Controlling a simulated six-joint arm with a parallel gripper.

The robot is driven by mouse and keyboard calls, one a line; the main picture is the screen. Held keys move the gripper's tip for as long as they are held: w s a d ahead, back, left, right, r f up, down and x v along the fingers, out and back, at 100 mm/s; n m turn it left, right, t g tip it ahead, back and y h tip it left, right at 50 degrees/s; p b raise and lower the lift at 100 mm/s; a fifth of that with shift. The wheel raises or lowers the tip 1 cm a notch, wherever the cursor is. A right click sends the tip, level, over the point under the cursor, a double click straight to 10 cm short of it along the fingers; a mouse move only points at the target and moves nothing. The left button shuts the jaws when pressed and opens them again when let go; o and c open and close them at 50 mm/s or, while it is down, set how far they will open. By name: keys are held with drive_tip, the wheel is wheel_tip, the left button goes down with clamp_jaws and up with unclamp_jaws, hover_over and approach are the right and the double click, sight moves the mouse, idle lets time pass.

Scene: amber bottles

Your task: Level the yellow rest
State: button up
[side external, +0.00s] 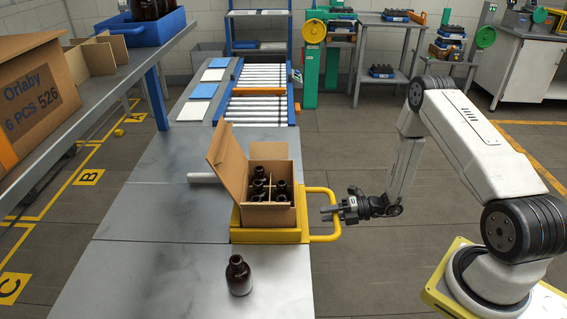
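The yellow rest (268,236) is on the metal table and carries an open cardboard box (270,217) holding several amber bottles (258,188). I cannot tell from this view whether the rest is level or slightly tilted. Its yellow loop handle (322,238) sticks out to the right, past the table edge. My gripper (325,213) comes in from the right at the handle's outer bar, with its fingertips inside the loop. The fingers look slightly apart, but whether they grip the bar is too small to tell.
A single amber bottle (239,275) stands on the table (150,262) in front of the rest. A white cylinder (203,178) lies left of the box. A roller conveyor (261,100) is behind. A shelf with a large carton (45,95) stands at left.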

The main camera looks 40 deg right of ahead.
drive_tip(key=shift+o, duration=1.4)
drive_tip(key=shift+s+d, duration=0.1)
drive_tip(key=shift+d, duration=0.05)
drive_tip(key=v, duration=0.7)
drive_tip(key=shift+s+d, duration=0.2)
